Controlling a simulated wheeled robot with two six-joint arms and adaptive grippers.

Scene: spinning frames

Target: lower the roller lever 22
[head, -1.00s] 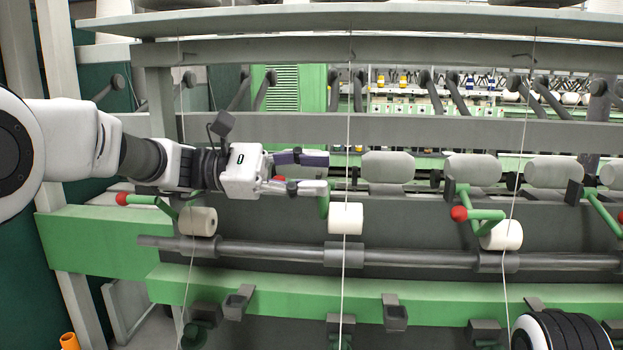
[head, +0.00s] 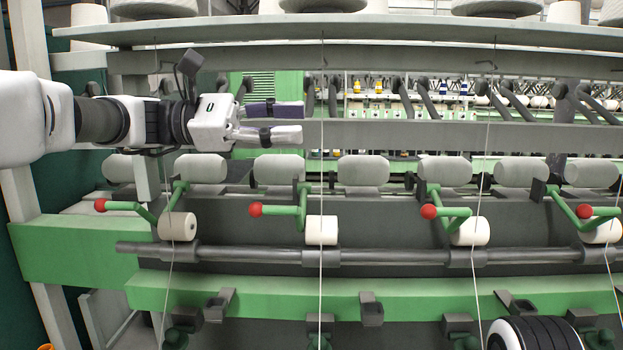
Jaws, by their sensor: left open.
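Several green roller levers with red ball knobs stand in a row along the machine: one at the far left (head: 106,206), one left of the middle (head: 278,210), one right of the middle (head: 446,212) and one at the far right (head: 584,211). No number is readable, so I cannot tell which is 22. White rollers sit beside them, such as the one by the second lever (head: 322,230). My left gripper (head: 302,121) is open and empty, pointing right. In the picture it is above the second lever and apart from it. My right gripper is out of view.
A grey horizontal bar (head: 450,135) runs behind my left gripper, with a grey shelf (head: 400,32) above. Grey cylinders (head: 363,170) line up behind the levers. A dark rod (head: 400,257) and green beam (head: 420,296) run below. Thin threads hang vertically in front.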

